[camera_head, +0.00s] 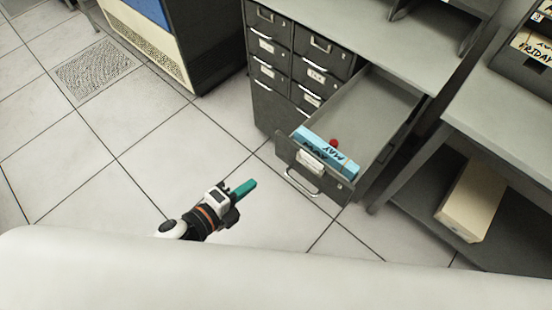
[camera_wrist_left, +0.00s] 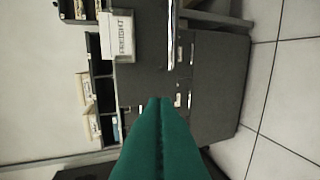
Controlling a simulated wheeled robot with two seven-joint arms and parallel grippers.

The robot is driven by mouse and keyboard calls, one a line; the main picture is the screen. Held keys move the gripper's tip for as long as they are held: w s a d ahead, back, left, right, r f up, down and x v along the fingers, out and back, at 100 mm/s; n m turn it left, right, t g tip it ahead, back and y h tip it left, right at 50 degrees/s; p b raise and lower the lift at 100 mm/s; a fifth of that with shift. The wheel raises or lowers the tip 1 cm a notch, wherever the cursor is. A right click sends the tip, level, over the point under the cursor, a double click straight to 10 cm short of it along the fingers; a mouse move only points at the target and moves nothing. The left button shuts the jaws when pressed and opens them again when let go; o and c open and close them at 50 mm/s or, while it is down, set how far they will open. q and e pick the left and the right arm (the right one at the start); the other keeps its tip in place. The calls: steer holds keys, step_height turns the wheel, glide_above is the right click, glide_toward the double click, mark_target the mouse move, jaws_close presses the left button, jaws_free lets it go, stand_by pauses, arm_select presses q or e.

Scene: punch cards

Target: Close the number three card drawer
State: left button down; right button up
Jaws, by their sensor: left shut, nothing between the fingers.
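One grey drawer (camera_head: 379,105) of the metal cabinet (camera_head: 262,113) is pulled far out in the head view. Its front panel (camera_head: 328,188) has a label and a metal handle (camera_head: 301,186). A blue card box (camera_head: 326,153) marked MAY lies inside behind the front, with a small red object (camera_head: 333,142) beside it. I cannot read a number on the drawer. My left gripper (camera_head: 247,187) is shut and empty, left of the drawer front and apart from it. Its teal fingers (camera_wrist_left: 160,140) show together in the left wrist view. My right gripper is not in view.
Several smaller labelled drawers (camera_head: 268,46) beside the open one are shut. A table (camera_head: 500,118) stands at the right, with a cream box (camera_head: 469,202) on its lower shelf. A blue and cream machine (camera_head: 165,40) stands at the back left. The tiled floor (camera_head: 150,140) left of the drawer is clear.

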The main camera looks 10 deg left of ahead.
mark_target(287, 156)
arm_select(q)
steer(key=x, duration=0.3)
steer(key=p+x, duration=0.1)
steer(key=x, duration=0.3)
steer(key=r+p+x, duration=0.1)
steer(key=x, duration=0.3)
steer(key=shift+w+d, duration=0.25)
steer(key=shift+w, duration=0.05)
